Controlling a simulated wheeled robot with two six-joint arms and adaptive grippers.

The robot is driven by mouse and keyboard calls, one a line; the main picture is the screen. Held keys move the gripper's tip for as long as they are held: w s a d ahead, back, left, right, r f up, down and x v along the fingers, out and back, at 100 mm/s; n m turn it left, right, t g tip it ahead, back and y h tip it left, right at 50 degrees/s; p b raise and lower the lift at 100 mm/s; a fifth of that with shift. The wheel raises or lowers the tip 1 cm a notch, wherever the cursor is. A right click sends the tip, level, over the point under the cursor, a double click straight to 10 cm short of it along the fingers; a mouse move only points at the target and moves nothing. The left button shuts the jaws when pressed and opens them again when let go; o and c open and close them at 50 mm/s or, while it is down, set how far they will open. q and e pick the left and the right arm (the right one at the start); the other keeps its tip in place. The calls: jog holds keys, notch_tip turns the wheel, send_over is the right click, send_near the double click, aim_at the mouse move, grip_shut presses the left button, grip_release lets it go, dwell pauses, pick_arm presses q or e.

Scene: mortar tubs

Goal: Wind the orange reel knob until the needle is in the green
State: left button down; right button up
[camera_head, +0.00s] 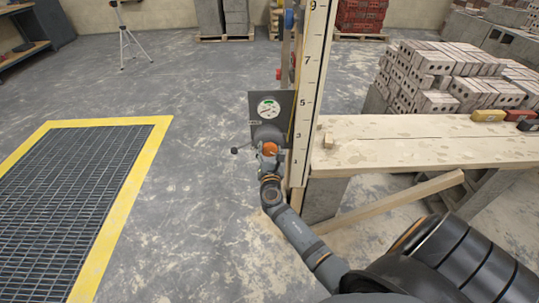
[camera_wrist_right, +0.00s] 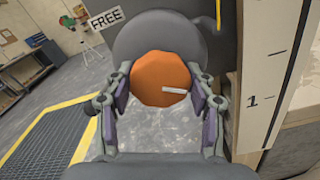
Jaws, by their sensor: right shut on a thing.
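The orange reel knob (camera_wrist_right: 160,78) sits on the front of a grey round reel (camera_wrist_right: 134,32) and carries a short white mark on its right side. In the head view the knob (camera_head: 270,149) shows at the end of my right arm. My right gripper (camera_wrist_right: 158,98) is shut on the knob, with one finger on each side of it. The dial (camera_head: 268,108) is on a dark plate above the reel. It has a white face with some green, but it is too small to read where the needle points. My left gripper is in neither view.
A tall numbered board (camera_head: 307,95) stands just right of the reel. A plank bench (camera_head: 420,140) extends right of it. A lever with a dark ball end (camera_head: 235,151) sticks out left of the reel. A "FREE" label (camera_wrist_right: 106,18) is at upper left. A yellow-edged grate (camera_head: 132,205) lies left.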

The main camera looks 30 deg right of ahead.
jog(key=m+b, duration=0.2)
jog(key=m, duration=0.1)
jog(key=m+b, duration=0.2)
jog(key=m, duration=0.1)
jog(key=shift+f+m, duration=0.2)
jog(key=shift+m, duration=0.1)
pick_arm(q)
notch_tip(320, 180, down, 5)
pick_arm(e)
jog(key=shift+m+b, duration=0.4)
jog(key=m+b, duration=0.4)
jog(key=m, duration=0.2)
pick_arm(q)
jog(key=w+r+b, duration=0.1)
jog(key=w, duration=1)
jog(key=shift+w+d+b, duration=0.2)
jog(key=shift+b, duration=0.1)
pick_arm(e)
jog(key=shift+r+m, duration=0.2)
jog(key=shift+m, duration=1.1)
jog(key=o, duration=1.2)
